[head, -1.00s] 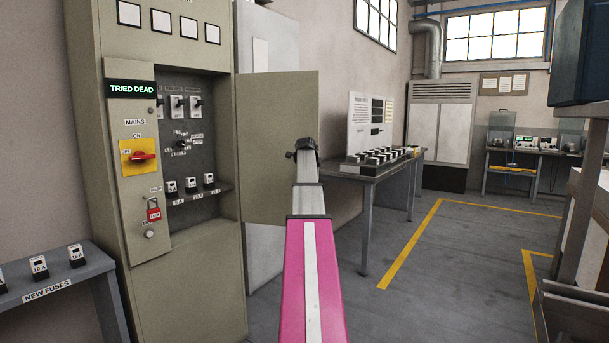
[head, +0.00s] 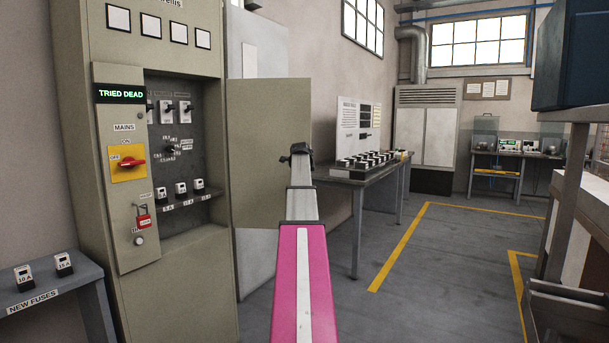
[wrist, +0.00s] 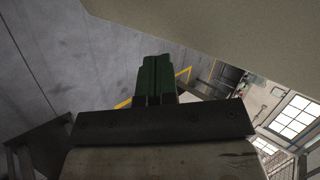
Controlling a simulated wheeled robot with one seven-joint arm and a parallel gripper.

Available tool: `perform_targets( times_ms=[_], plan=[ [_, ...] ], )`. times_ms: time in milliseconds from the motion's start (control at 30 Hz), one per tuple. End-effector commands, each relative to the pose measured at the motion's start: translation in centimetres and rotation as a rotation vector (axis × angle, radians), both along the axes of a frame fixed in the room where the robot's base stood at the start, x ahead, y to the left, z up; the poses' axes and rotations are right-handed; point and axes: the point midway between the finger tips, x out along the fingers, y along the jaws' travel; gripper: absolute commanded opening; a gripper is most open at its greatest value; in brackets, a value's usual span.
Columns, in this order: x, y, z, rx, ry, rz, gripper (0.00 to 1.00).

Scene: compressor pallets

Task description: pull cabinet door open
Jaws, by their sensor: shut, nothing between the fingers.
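The cabinet (head: 180,285) is a tall grey-green electrical panel at the left of the head view. Its door (head: 268,130) stands swung open to the right, showing the inside with switches and fuses. My gripper (head: 299,149) is in front of the door's right edge in the head view, at the end of my pink arm. In the wrist view the green fingers (wrist: 155,80) are together with nothing between them. A pale flat surface, probably the door (wrist: 240,35), fills the upper right there. I cannot tell whether the gripper touches the door.
A bench with new fuses (head: 45,290) stands at the left. A table (head: 375,172) with a display board is beyond the door. Shelving (head: 560,300) stands at the right. Grey floor with yellow lines (head: 400,250) is clear between.

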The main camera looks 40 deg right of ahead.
Motion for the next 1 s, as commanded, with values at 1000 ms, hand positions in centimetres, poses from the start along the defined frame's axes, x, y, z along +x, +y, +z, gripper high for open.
perform_targets(
  times_ms=[1000],
  plan=[
    [-5.9,6.5,4.4,-0.008,0.042,0.05,0.0]
  ],
)
